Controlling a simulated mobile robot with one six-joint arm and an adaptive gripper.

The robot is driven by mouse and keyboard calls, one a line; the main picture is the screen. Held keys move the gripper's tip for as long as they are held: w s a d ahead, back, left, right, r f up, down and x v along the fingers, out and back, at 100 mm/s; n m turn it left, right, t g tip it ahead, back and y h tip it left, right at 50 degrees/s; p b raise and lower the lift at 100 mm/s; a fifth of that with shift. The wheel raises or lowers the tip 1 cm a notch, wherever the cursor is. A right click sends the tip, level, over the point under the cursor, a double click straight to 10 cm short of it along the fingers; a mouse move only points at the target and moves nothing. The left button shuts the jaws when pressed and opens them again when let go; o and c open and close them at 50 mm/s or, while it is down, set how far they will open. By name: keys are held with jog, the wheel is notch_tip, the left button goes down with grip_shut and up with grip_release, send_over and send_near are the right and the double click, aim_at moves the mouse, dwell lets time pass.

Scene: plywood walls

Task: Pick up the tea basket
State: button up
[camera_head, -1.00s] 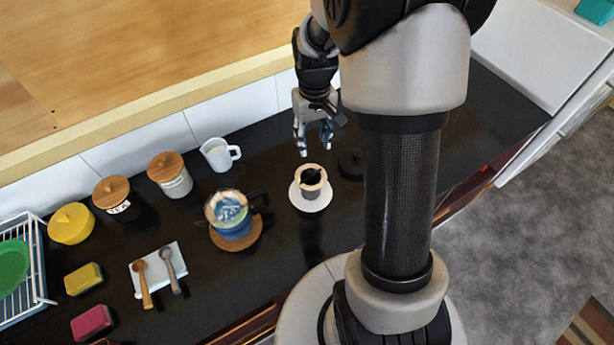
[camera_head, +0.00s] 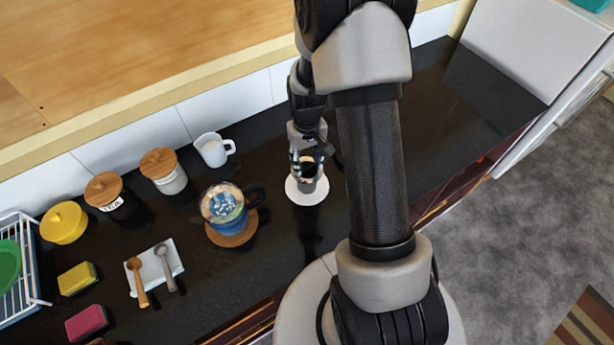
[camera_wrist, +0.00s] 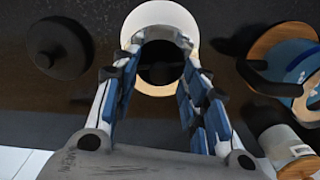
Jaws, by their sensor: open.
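The tea basket (camera_wrist: 162,50), a small round cup-like piece with a pale rim and dark inside, stands on a white saucer (camera_head: 306,197). In the head view the basket (camera_head: 309,182) is partly hidden by my gripper (camera_head: 308,160), which is above it. In the wrist view my gripper (camera_wrist: 160,82) is open, its two blue-padded fingers on either side of the basket's opening. I cannot tell whether the fingers touch it. The white saucer also shows behind the basket in the wrist view (camera_wrist: 165,10).
A round black lid-like thing (camera_wrist: 60,48) lies beside the saucer. A blue teapot (camera_head: 228,212) stands on a wooden coaster to the left. A white jug (camera_head: 212,150), lidded jars (camera_head: 163,172) and spoons (camera_head: 137,270) are further left. The counter at the right is clear.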

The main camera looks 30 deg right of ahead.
jog(key=shift+c, duration=0.2)
grip_shut()
dwell(0.3)
jog(key=shift+r, duration=0.15)
